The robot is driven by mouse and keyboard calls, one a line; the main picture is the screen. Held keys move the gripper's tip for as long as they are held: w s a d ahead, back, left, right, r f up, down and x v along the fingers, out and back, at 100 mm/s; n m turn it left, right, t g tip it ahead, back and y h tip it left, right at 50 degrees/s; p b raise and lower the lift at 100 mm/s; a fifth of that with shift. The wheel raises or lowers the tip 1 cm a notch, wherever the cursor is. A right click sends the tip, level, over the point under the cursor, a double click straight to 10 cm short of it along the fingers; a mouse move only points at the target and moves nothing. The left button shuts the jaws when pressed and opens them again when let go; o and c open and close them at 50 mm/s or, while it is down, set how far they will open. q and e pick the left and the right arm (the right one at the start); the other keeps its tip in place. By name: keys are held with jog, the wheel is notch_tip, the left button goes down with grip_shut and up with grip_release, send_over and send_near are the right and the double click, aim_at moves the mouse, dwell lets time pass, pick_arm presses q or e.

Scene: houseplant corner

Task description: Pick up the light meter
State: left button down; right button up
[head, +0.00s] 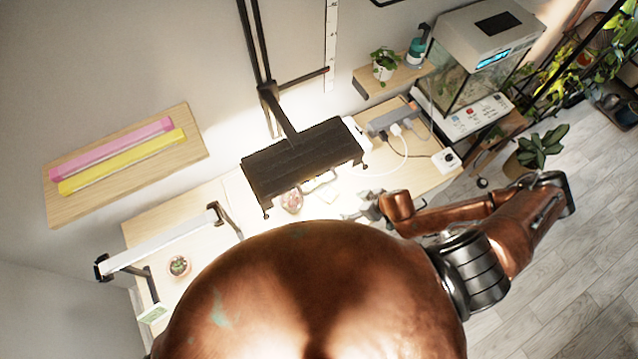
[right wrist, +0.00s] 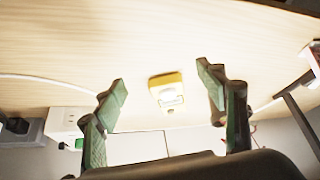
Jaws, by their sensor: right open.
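A small yellow device with a pale face, which looks like the light meter (right wrist: 167,92), lies on the wooden tabletop in the right wrist view. My right gripper (right wrist: 162,77) is open. Its two green-padded fingers stand on either side of the light meter in that picture, with clear space between them and it; the height gap is hard to judge. In the head view my right gripper (head: 371,207) is over the bench, small and partly hidden by its own arm. I cannot make out the light meter in the head view. My left gripper is not in view.
A dark lamp panel (head: 305,160) hangs over the bench close to my right gripper. A power strip (head: 392,118) with a white cable lies behind. A glass tank (head: 478,75) stands at the back right. A small potted cactus (head: 179,266) stands at the left.

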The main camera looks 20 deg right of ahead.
aim_at(323, 189)
jog(key=w, duration=0.1)
jog(key=w+a, duration=0.1)
jog(key=w, duration=0.1)
jog(key=w+a+p, duration=0.1)
jog(key=shift+w+a+r, duration=0.15)
jog(key=shift+r, duration=0.05)
jog(key=shift+w+a+p, duration=0.2)
jog(key=shift+w+a, duration=0.2)
jog(key=shift+w, duration=0.2)
jog(key=shift+w+a+p, duration=0.2)
jog(key=shift+w+a, duration=0.15)
jog(key=shift+w, duration=0.25)
jog(key=w, duration=0.1)
jog(key=w+a, duration=0.1)
jog(key=shift+w+a+f+p, duration=0.15)
jog(key=shift+w+a+p, duration=0.15)
jog(key=shift+w+a+f, duration=0.1)
jog(key=shift+w+f, duration=0.1)
jog(key=shift+w, duration=0.1)
jog(key=x, duration=0.4)
jog(key=shift+a+f, duration=0.1)
jog(key=shift+f, duration=0.15)
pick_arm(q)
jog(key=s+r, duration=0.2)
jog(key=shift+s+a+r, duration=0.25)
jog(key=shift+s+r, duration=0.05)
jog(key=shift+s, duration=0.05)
